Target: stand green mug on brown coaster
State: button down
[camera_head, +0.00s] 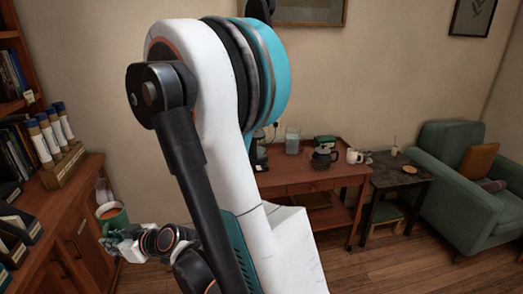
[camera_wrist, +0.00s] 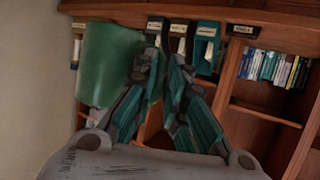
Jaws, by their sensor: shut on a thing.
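The green mug (camera_head: 115,218) is at the lower left in the head view, upright or nearly so, with a brownish inside. It also shows in the wrist view (camera_wrist: 108,65), at the left of the fingers. My gripper (camera_head: 112,240) is shut on the mug; in the wrist view my gripper (camera_wrist: 165,62) has its fingers by the mug's right side, and the exact grip is unclear. A small round tan-brown disc, apparently the brown coaster (camera_head: 410,169), lies on the dark side table (camera_head: 388,182) at the right, far from my gripper.
A wooden desk (camera_head: 300,178) holds a dark pot (camera_head: 322,158), a white mug (camera_head: 354,156) and a glass jar (camera_head: 292,140). A green armchair (camera_head: 450,205) stands right of the side table. A bookcase (camera_head: 75,225) is close to the mug. Floor is open in front of the furniture.

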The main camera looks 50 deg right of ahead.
aim_at(408, 169)
jog(key=l+z, duration=0.1)
jog(key=z, duration=0.35)
jog(key=l+z, duration=0.1)
jog(key=z, duration=0.4)
jog(key=i+z, duration=0.1)
jog(key=z, duration=0.35)
jog(key=i+l+z, duration=0.2)
jog(key=z, duration=0.25)
jog(key=i+l+z, duration=0.1)
jog(key=i+z, duration=0.15)
jog(key=z, duration=0.25)
jog(key=i+z, duration=0.25)
jog(key=z, duration=0.2)
jog(key=i+j+z, duration=0.15)
jog(key=i, duration=0.25)
jog(key=i+j+z, duration=0.1)
jog(key=i, duration=0.35)
jog(key=i+j+z, duration=0.15)
jog(key=i, duration=0.25)
